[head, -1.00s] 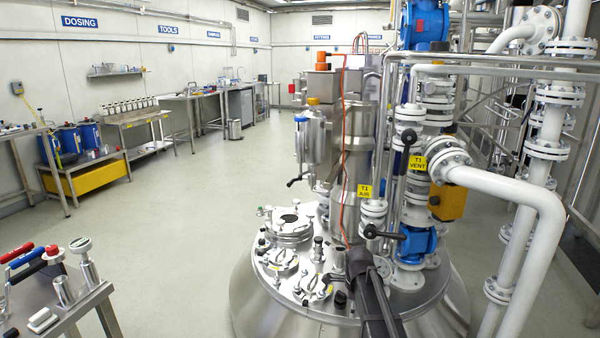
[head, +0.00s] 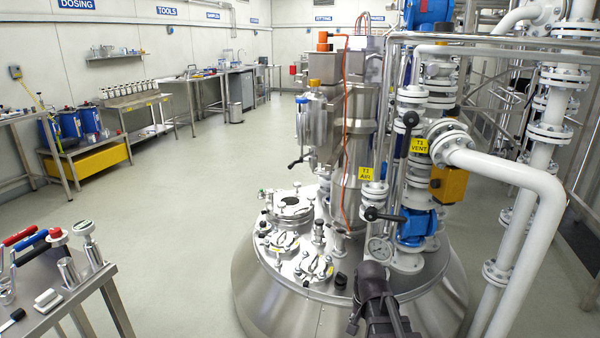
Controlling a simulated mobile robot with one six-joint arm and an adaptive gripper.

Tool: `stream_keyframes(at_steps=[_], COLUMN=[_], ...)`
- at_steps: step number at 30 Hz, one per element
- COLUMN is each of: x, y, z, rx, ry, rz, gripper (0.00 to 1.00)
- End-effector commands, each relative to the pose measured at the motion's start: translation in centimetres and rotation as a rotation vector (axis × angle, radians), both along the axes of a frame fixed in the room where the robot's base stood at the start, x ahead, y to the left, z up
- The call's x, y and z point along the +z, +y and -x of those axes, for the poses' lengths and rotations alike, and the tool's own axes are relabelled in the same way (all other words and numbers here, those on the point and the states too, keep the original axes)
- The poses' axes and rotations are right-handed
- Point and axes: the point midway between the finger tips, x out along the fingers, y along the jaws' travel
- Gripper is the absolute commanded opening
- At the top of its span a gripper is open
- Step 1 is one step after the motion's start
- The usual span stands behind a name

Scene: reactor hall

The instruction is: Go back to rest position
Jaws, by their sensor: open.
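My arm comes in from the bottom edge, right of centre, as a dark shape over the front of the steel reactor vessel (head: 280,310). My gripper (head: 372,272) seems to be at its far end, in front of the round gauge (head: 379,248) and below the blue valve (head: 416,228). It is open and nothing shows in it. The single fingers are hard to make out against the dark arm, and I cannot tell whether it touches the lid.
Pipes and a valve with a black lever (head: 405,140) stand close at the right. The white vent pipe (head: 530,190) bends down there. A tool table (head: 75,295) is at the lower left. The floor (head: 180,220) between it and the vessel is clear.

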Motion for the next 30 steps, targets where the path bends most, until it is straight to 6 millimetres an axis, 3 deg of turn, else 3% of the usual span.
stream_keyframes(at_steps=[3, 16, 30], x=[0.0, 0.0, 5.5], y=[0.0, -0.1, -0.1], z=[1.8, 4.9, 4.7], rx=[0.146, 0.481, 0.487], ry=[0.000, 0.000, 0.000], rz=[0.000, 0.000, 0.000], gripper=[0.62, 0.62, 0.62])
